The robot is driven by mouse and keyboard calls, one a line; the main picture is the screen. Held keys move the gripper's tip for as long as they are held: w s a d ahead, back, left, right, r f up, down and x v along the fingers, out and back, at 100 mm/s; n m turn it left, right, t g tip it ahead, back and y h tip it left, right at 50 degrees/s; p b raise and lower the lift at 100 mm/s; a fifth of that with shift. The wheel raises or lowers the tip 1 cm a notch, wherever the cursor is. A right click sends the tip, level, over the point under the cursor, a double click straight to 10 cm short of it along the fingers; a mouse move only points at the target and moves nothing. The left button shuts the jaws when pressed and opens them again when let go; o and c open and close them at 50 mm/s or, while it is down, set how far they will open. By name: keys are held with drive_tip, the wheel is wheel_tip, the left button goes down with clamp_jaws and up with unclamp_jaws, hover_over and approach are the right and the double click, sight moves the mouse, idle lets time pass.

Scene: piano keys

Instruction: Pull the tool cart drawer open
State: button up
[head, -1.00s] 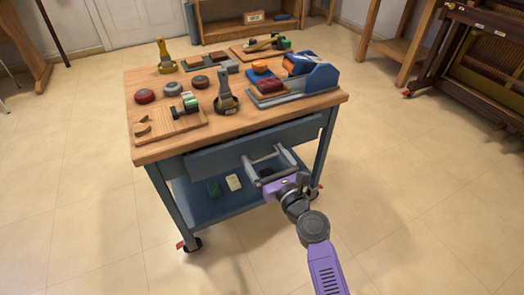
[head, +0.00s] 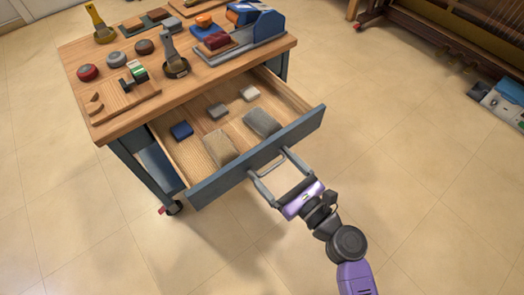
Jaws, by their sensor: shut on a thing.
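The tool cart's drawer (head: 235,171) is pulled well out from under the wooden top, and its pale wooden inside shows. Its front is blue-grey and carries a protruding grey handle (head: 263,189). My gripper (head: 296,197), with a purple body, is at the handle's outer end, shut on the handle. The fingertips are too small to make out clearly. Inside the drawer lie a blue block (head: 181,130), a tan block (head: 220,148), a grey block (head: 262,122) and smaller pieces.
The cart's wooden top (head: 200,85) holds discs, brush-like tools and a blue tool (head: 256,25). A caster (head: 172,207) shows below the drawer. Clear floor (head: 420,150) lies to the right. A piano-like wooden frame (head: 450,35) stands at the upper right.

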drive_tip(key=shift+s+d, duration=0.4)
drive_tip(key=shift+d, duration=0.25)
drive_tip(key=o, duration=1.8)
drive_tip(key=shift+c, duration=0.2)
drive_tip(key=p+v, duration=0.1)
drive_tip(key=v, duration=0.6)
drive_tip(key=shift+s+d, duration=0.15)
drive_tip(key=shift+s, duration=0.25)
